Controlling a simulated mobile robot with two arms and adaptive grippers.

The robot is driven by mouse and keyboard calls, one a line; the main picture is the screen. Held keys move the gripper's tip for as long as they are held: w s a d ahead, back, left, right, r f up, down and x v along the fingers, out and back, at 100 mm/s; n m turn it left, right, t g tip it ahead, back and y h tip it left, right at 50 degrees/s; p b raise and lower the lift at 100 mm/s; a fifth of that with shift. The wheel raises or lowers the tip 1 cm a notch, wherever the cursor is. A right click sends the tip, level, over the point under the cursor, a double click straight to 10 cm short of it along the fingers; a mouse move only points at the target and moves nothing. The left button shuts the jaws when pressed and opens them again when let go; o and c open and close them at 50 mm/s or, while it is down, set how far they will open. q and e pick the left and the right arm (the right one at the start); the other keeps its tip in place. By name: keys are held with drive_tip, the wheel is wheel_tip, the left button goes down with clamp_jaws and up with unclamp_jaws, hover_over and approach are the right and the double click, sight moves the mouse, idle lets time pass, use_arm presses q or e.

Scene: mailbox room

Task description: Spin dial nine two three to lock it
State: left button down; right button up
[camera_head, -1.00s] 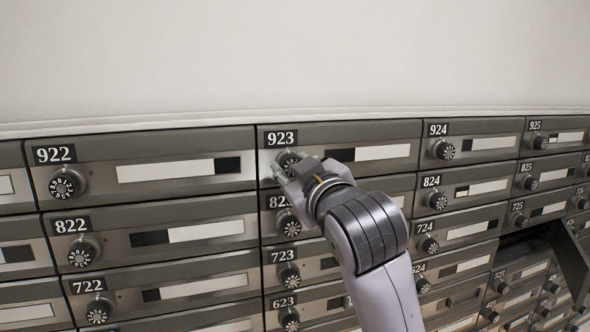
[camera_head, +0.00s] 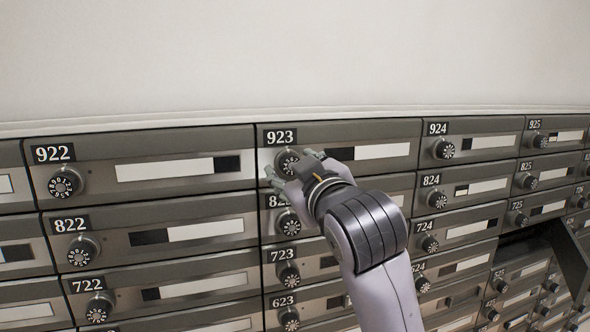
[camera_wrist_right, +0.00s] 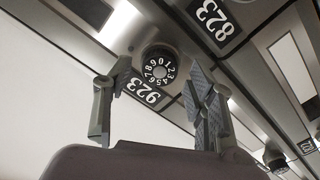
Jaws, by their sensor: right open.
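The dial of box 923 (camera_head: 287,161) is a round black knob with white numbers on a metal base, under the 923 label (camera_head: 281,137). The dial also shows upright of centre in the right wrist view (camera_wrist_right: 160,66), where its numbers are rotated in the picture. My right gripper (camera_head: 294,167) is open in front of it, with one finger to the dial's lower left and the other to its right. In the wrist view the fingers (camera_wrist_right: 159,85) are spread wide on either side, clear of the dial. My left gripper is in neither view.
Box 922 (camera_head: 140,162) is to the left, box 924 (camera_head: 472,138) to the right, each with its own dial. The 823 dial (camera_head: 289,224) sits just below my fingers. An open compartment (camera_head: 527,246) shows at lower right. The wall above is bare.

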drive_tip(key=v, duration=1.2)
